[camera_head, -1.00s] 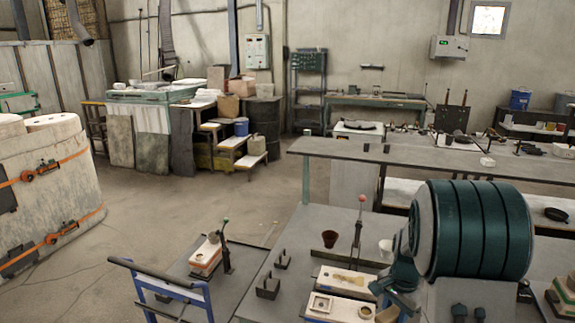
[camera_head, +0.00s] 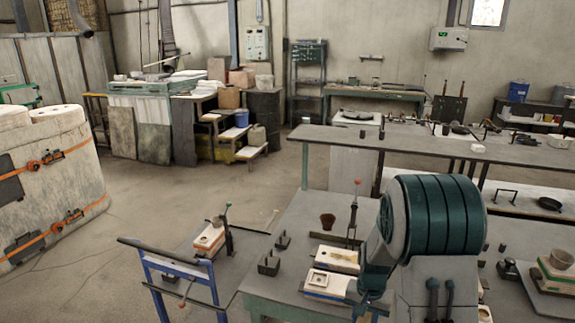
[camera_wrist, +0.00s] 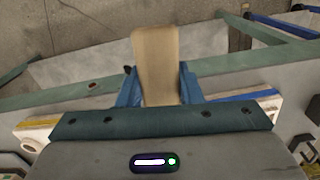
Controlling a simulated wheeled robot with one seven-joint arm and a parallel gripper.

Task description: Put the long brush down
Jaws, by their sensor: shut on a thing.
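My gripper (camera_wrist: 158,92) shows its two blue fingers in the wrist view, shut on the long brush. In the wrist view a green beam-like edge (camera_wrist: 50,92) crosses behind the fingers. I cannot tell whether the brush touches anything.
On the near workbench, two white mould boxes (camera_head: 334,260) lie left of my arm. A dark brown cup (camera_head: 328,221) and a red-knobbed lever (camera_head: 354,212) stand behind them. A blue-framed cart (camera_head: 178,262) adjoins at left. Open floor (camera_head: 150,205) lies beyond it.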

